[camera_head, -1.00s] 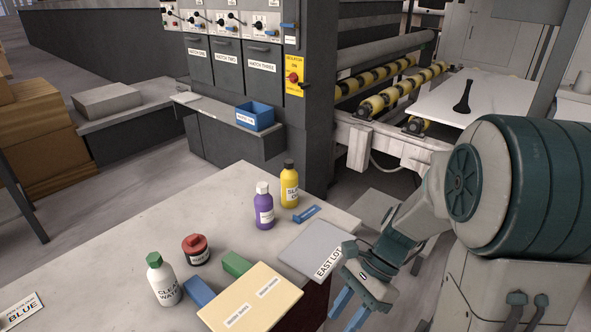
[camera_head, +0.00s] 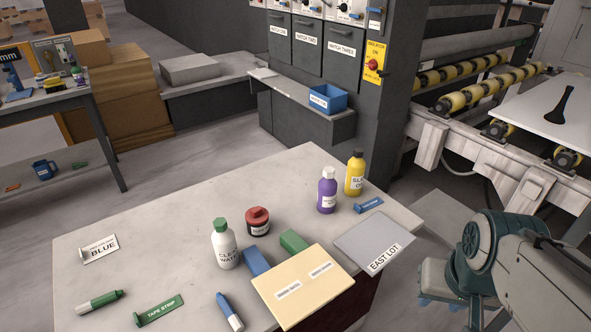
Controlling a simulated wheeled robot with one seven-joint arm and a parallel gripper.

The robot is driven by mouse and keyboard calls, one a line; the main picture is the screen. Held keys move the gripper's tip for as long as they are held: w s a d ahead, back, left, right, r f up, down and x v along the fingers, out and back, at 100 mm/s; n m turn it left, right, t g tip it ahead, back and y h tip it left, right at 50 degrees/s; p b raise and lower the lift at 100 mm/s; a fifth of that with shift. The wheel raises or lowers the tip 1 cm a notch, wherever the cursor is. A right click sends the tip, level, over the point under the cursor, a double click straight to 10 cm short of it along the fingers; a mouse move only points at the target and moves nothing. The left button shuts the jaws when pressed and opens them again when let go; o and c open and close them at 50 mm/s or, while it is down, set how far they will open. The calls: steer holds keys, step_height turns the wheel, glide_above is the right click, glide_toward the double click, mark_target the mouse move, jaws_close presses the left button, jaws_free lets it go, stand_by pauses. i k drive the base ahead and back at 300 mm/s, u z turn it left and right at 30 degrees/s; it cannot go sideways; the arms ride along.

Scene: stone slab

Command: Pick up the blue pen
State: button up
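The blue pen (camera_head: 230,311), with a blue upper part and a white lower part, lies slantwise near the front edge of the stone slab (camera_head: 165,240). It is left of the cream board and right of a green tape strip holder. My gripper (camera_head: 440,301) is at the lower right, beyond the slab's right edge and well apart from the pen. Only bits of its blue fingers show below my arm, so its opening cannot be made out. I see nothing held in it.
A green pen (camera_head: 100,302), TAPE STRIP holder (camera_head: 159,310) and BLUE sign (camera_head: 99,248) lie left. The slab's left middle is clear.

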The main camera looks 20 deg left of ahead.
mark_target(234, 320)
steer(key=u, duration=1.1)
steer(key=k, duration=0.4)
steer(key=u, duration=0.6)
steer(key=i, duration=0.65)
